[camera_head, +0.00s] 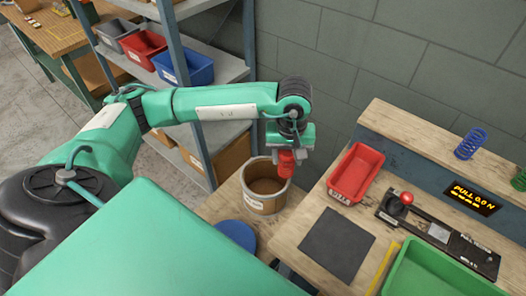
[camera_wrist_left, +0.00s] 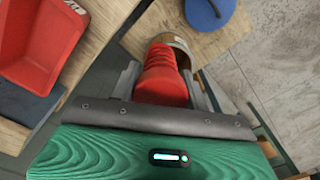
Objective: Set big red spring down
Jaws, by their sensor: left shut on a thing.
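The big red spring (camera_head: 287,163) hangs below my left gripper (camera_head: 290,150) in the head view. The gripper is shut on it. In the left wrist view the red spring (camera_wrist_left: 160,72) stands out between the two grey fingers of the left gripper (camera_wrist_left: 165,85). A tan round bucket (camera_head: 264,203) is under and beside the spring. Its rim (camera_wrist_left: 178,41) shows past the spring's far end in the wrist view. I cannot tell whether the spring's lower end is over the bucket's opening or touches its rim. My right gripper is not in view.
Right of the bucket, the wooden bench holds a red tray (camera_head: 345,194), a dark mat (camera_head: 337,243), a black tester with a red knob (camera_head: 407,197) and a green tray (camera_head: 440,277). A blue spring (camera_head: 470,143) stands on the ledge. A blue disc (camera_head: 236,235) lies near the bucket.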

